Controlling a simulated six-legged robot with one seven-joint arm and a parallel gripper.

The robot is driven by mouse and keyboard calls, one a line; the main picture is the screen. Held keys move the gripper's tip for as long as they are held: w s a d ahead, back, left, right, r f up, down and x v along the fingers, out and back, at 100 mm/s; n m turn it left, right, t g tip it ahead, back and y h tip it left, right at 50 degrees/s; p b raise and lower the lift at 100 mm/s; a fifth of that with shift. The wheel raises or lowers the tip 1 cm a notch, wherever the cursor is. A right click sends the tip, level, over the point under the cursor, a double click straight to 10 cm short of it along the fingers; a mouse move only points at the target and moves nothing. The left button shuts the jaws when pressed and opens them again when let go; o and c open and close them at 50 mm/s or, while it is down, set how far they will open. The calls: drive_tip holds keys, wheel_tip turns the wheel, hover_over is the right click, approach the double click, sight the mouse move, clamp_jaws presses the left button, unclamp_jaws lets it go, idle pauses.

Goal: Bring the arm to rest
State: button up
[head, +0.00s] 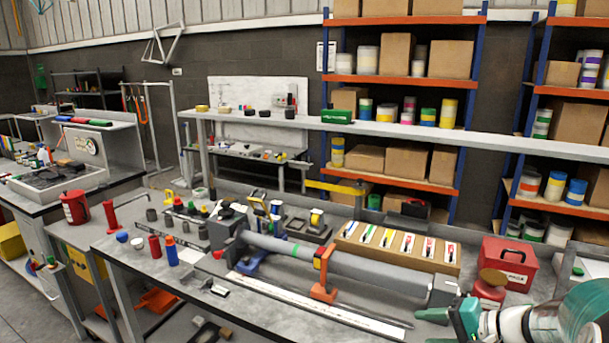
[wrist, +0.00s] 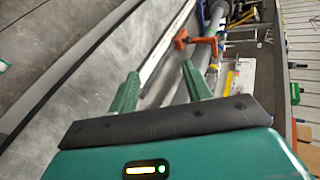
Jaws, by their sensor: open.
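My gripper (wrist: 160,68) shows in the wrist view with its two green fingers spread apart and nothing between them. In the head view my gripper (head: 432,327) is at the lower right, over the near right edge of the workbench (head: 215,318). My arm comes in from the right edge of that view, and most of it is out of frame. In the wrist view an orange clamp-like stand (wrist: 197,42) lies beyond the fingertips, apart from them.
A long grey tube (head: 375,272) lies along the bench, with an orange stand (head: 323,277) beside it and a flat metal rule (head: 320,308) in front. A red toolbox (head: 508,262) and a red can (head: 487,290) stand close to my arm. Bottles and cups crowd the bench's left.

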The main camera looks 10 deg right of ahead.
drive_tip(key=s+a+r+n+g+h, duration=0.1)
drive_tip(key=s+a+r+n+h, duration=0.2)
drive_tip(key=a, duration=0.6)
drive_tip(key=s+a+r+n+g+h, duration=0.2)
drive_tip(key=s+a+r+n+h, duration=0.1)
drive_tip(key=s+a+n, duration=0.4)
drive_tip(key=shift+s+a+r+h, duration=0.35)
drive_tip(key=shift+s+a+h, duration=0.6)
drive_tip(key=shift+s, duration=0.55)
